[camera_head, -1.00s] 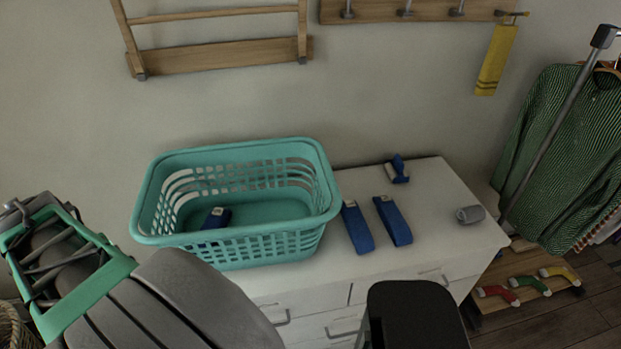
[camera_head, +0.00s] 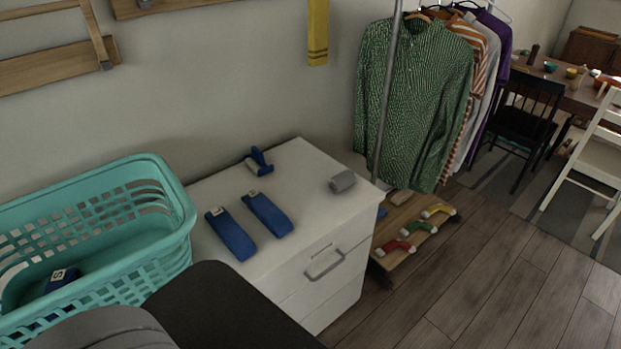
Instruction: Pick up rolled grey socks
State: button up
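The rolled grey socks (camera_head: 342,181) lie as a small grey roll on the white dresser top (camera_head: 312,215), near its right edge. They are apart from the blue items on the same top. Nothing covers them. My gripper's fingers do not show in this view. Only dark and grey parts of my own body are at the bottom left, in front of the dresser and basket.
A teal laundry basket (camera_head: 178,188) stands at the left, with a dark blue item (camera_head: 62,279) inside. Blue items (camera_head: 231,234), (camera_head: 268,214) and (camera_head: 259,161) lie on the dresser. A clothes rack pole (camera_head: 387,95) with a green shirt (camera_head: 418,95) stands right behind the socks.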

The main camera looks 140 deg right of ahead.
aim_at(345, 179)
jog(key=u, duration=0.05)
jog(key=i, duration=0.4)
jog(key=z, duration=5.4)
